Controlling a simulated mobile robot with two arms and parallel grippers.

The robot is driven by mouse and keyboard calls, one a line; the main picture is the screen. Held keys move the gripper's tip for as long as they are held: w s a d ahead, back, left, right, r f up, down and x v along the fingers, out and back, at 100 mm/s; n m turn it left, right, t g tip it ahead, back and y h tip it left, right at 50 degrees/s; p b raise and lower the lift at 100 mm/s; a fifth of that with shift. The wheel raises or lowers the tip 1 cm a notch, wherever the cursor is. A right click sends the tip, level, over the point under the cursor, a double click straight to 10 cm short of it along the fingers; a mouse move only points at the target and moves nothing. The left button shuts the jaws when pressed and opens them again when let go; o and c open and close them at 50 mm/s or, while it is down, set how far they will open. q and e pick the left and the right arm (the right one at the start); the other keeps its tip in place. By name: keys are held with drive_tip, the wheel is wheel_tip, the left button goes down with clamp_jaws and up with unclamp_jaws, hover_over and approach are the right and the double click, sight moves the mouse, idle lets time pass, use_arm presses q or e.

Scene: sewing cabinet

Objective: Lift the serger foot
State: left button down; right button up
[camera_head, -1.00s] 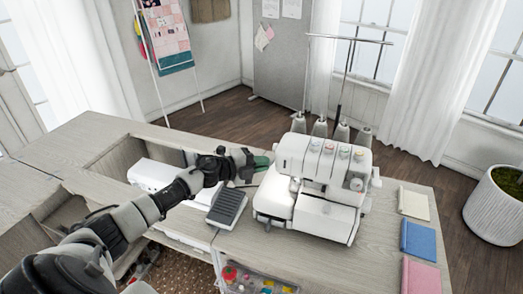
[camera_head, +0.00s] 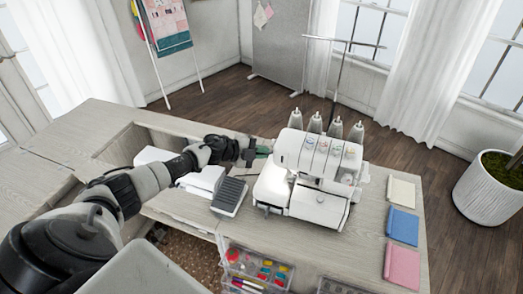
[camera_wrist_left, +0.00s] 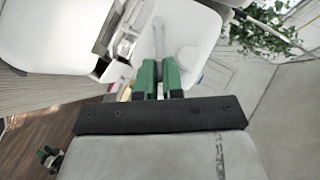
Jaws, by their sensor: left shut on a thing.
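The white serger (camera_head: 318,160) stands upright on the cabinet top, with thread cones behind it. A warm glow lights its sewing area at the left. My left gripper (camera_head: 263,151) is at the serger's upper left side, touching or very near its body. In the left wrist view its green fingertips (camera_wrist_left: 158,72) are shut together at a thin, pale lever-like part (camera_wrist_left: 158,38) of the serger, which looks like the foot lever. The fingers partly cover their hold. The foot itself cannot be made out.
A dark grey pedal (camera_head: 229,195) and a white machine (camera_head: 203,181) lie left of the serger. Cream, blue (camera_head: 403,227) and pink fabric squares lie to the right. A clear box (camera_head: 257,268) of colourful supplies is at the front. The cabinet top (camera_head: 345,250) before the serger is bare.

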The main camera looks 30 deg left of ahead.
use_arm(q)
drive_tip(key=c, duration=1.3)
unclamp_jaws()
drive_tip(key=shift+o, duration=0.2)
drive_tip(key=b+v, duration=0.2)
drive_tip(key=v, duration=0.8)
drive_tip(key=shift+s+r, duration=0.2)
drive_tip(key=shift+s, duration=0.05)
drive_tip(key=shift+a, duration=0.2)
drive_tip(key=shift+d, duration=0.1)
